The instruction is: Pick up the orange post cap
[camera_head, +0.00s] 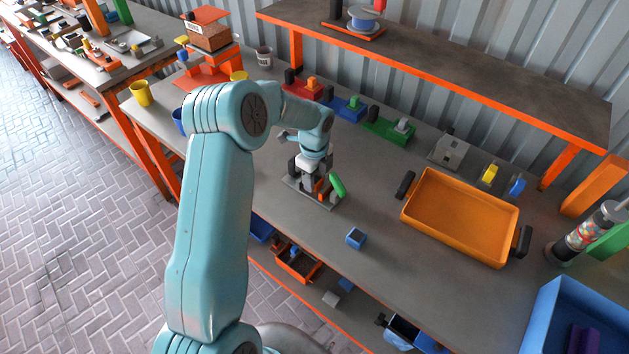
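My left arm rises from the bottom of the head view and bends over the bench. Its gripper (310,176) points down over a small grey plate fixture (316,201) with a green part (337,186) at its right side. An orange piece (323,187) shows right at the fingers; I cannot tell whether it is the post cap or part of the fixture. Whether the fingers are open or shut on it is too small to tell. Another small orange piece (312,84) sits on a red block farther back. My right gripper is not in view.
A small blue square piece (356,238) lies near the bench's front edge. An orange tray with dark handles (461,216) stands to the right, and a blue bin (577,322) at the lower right. Blue (346,107) and green (386,131) blocks line the back below a raised shelf (440,60).

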